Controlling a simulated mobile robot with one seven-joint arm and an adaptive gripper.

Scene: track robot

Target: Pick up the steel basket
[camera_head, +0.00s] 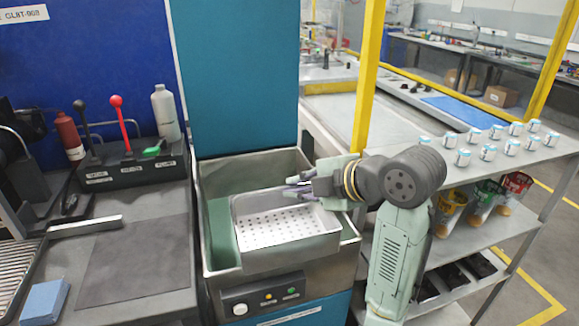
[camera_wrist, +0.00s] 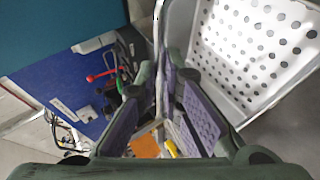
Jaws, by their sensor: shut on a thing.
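The steel basket (camera_head: 285,228) is a rectangular tray with a perforated floor. In the head view it sits tilted in or just above the opening of the steel tank (camera_head: 213,250). My gripper (camera_head: 300,190) is at the basket's back rim, near its right corner. In the wrist view the basket (camera_wrist: 262,50) fills the upper right, and its thin wall edge runs between the purple-padded fingers of my gripper (camera_wrist: 163,90). The fingers are shut on that rim. Whether the basket touches the tank floor is hidden.
Left of the tank is a bench with a dark mat (camera_head: 135,262), a blue block (camera_head: 45,301), levers (camera_head: 118,115) and a white bottle (camera_head: 165,112). A yellow post (camera_head: 366,80) stands behind my arm. A shelf at right holds several small jars (camera_head: 488,152).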

